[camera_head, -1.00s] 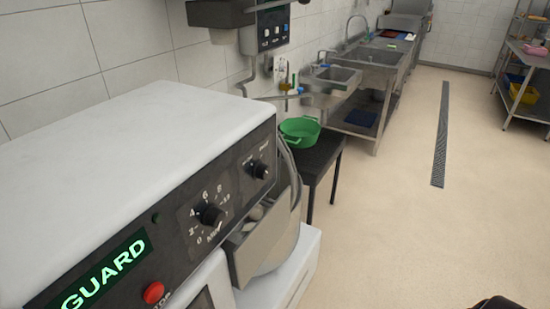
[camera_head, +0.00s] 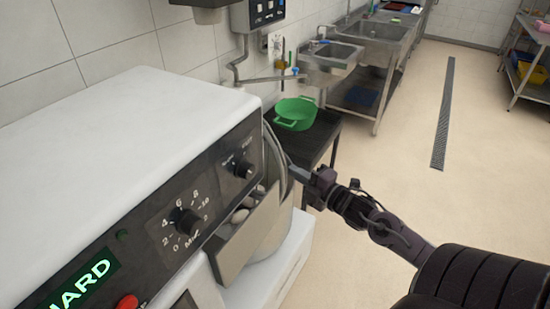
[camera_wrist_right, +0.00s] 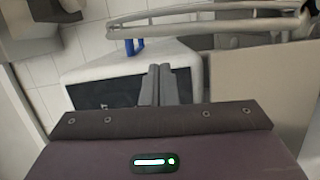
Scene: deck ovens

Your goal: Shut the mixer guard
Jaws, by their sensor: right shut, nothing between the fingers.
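The mixer (camera_head: 130,130) is a white machine on the left of the head view, with a dark control panel and a lit green sign (camera_head: 78,288) of which "ARD" can be read. Its guard (camera_head: 279,150) shows as curved grey bars at the panel's right end, above the bowl (camera_head: 275,235); how far it stands open I cannot tell. My right gripper (camera_head: 292,171) is shut and empty, its fingertips close beside the bars; contact is unclear. In the wrist view the shut fingers (camera_wrist_right: 158,84) point toward pale curved rails (camera_wrist_right: 205,28), probably the guard. My left gripper is out of view.
A grey chute (camera_head: 248,238) sticks out at the mixer's front. A dark table (camera_head: 318,140) with a green basin (camera_head: 295,113) stands behind it. Steel sinks (camera_head: 375,40) line the wall. The floor (camera_head: 400,190) to the right is clear.

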